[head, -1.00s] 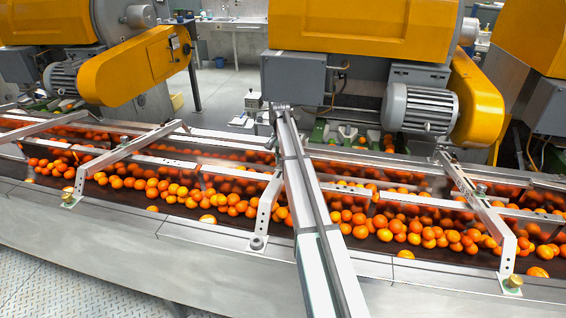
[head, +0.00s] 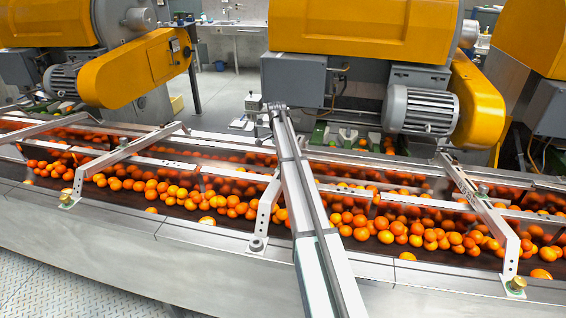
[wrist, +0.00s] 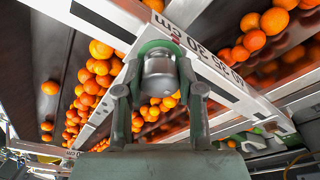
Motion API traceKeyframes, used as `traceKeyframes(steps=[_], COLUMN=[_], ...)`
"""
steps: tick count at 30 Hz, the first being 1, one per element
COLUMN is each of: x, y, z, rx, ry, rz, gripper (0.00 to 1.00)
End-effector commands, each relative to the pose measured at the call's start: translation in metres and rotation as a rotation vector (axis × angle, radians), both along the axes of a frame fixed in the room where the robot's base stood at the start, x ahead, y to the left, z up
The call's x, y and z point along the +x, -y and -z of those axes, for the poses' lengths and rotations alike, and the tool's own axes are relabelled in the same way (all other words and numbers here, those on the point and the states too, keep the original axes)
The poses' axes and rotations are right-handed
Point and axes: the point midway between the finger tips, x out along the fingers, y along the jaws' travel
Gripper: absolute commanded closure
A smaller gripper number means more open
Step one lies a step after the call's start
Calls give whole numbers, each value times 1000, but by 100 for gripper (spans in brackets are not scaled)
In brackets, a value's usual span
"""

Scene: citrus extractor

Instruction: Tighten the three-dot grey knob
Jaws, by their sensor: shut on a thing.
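I cannot make out any dots on the knob. In the head view my arm stretches over the conveyor towards its far side, and its end hides the held knob and the fingers.
A conveyor full of oranges (head: 412,232) runs under metal crossbars. A pale rail with centimetre marks (wrist: 215,72) is beside the knob. A grey knob (head: 257,243) and brass knobs (head: 516,284) (head: 67,199) sit along the near edge. Yellow extractors (head: 365,30) stand behind.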

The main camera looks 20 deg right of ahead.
Motion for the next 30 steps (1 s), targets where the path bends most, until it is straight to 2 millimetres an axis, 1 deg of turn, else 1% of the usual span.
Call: traceKeyframes(steps=[11,12,13,14,24,26,30], x=[2,2,2,2,1,2,5], y=[1,1,1,1,0,0,0], z=[-2,-2,-2,-2,-2,-5,-20], rx=[-3,-3,-3,-3,-1,-1,-1], ry=[3,4,4,3,1,1,2], rz=[4,3,3,4,3,3,3], gripper=[97,52,42,36,36,36,36])
